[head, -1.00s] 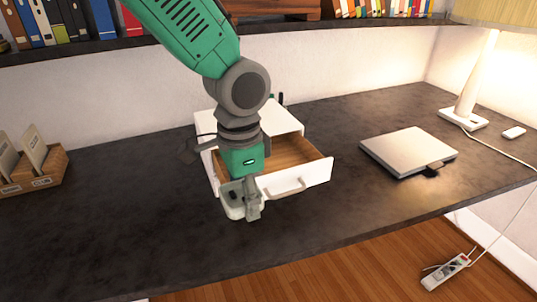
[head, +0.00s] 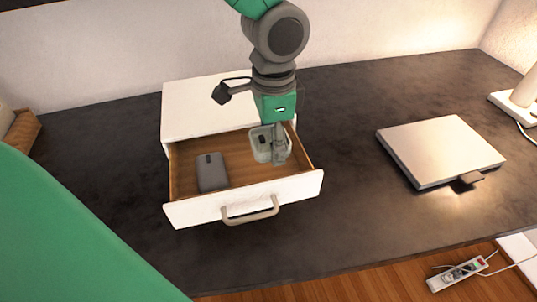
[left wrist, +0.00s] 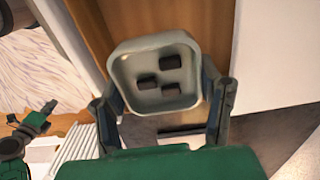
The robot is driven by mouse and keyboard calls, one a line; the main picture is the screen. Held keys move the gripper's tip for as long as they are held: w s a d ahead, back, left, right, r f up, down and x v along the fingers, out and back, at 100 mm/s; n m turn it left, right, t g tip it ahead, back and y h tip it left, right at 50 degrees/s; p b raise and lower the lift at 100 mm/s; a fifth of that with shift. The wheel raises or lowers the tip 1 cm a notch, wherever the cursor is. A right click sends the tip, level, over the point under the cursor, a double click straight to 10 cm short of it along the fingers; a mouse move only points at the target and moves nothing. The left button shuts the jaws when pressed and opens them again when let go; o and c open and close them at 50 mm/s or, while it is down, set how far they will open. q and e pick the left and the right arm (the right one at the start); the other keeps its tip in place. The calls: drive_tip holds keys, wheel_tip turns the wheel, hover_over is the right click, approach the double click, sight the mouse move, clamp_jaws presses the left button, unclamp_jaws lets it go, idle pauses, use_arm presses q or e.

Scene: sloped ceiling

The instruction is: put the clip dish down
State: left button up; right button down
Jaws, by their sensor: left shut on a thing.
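The clip dish (head: 262,149) is a small pale grey-green square dish with rounded corners. It also shows in the left wrist view (left wrist: 150,100), holding three dark clips. My left gripper (head: 280,158) is shut on the dish's rim. The dish is within the outline of the open drawer (head: 240,183), at its right rear part. I cannot tell whether it touches the drawer floor. The drawer has a wooden inside and a white front with a grey handle.
The white drawer unit (head: 200,105) stands on a dark desk (head: 360,225). A closed silver laptop (head: 440,150) lies to the right. A lamp base (head: 515,104) stands beyond it.

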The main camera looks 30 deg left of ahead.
sight(270, 167)
use_arm(q)
drive_tip(key=f, duration=0.4)
drive_tip(key=a+f+b, duration=0.1)
drive_tip(key=f, duration=0.1)
drive_tip(key=shift+w+f, duration=0.15)
drive_tip(key=shift+f, duration=0.15)
drive_tip(key=shift+w+d, duration=0.1)
drive_tip(key=shift+d, duration=0.25)
use_arm(e)
drive_tip(key=shift+w+a+f, duration=0.1)
drive_tip(key=shift+f, duration=0.55)
use_arm(q)
drive_tip(key=o, duration=0.9)
drive_tip(key=shift+o, duration=0.2)
drive_tip(key=shift+a+f, duration=0.1)
drive_tip(key=shift+a, duration=0.1)
use_arm(e)
drive_tip(key=shift+a, duration=0.15)
use_arm(q)
drive_tip(key=shift+a+r, duration=0.1)
drive_tip(key=shift+r, duration=0.15)
wheel_tip(270, 167, up, 11)
drive_tip(key=shift+f+p, duration=0.15)
drive_tip(key=shift+p, duration=0.95)
drive_tip(key=shift+r, duration=0.55)
use_arm(e)
wheel_tip(270, 167, up, 2)
drive_tip(key=shift+r, duration=0.2)
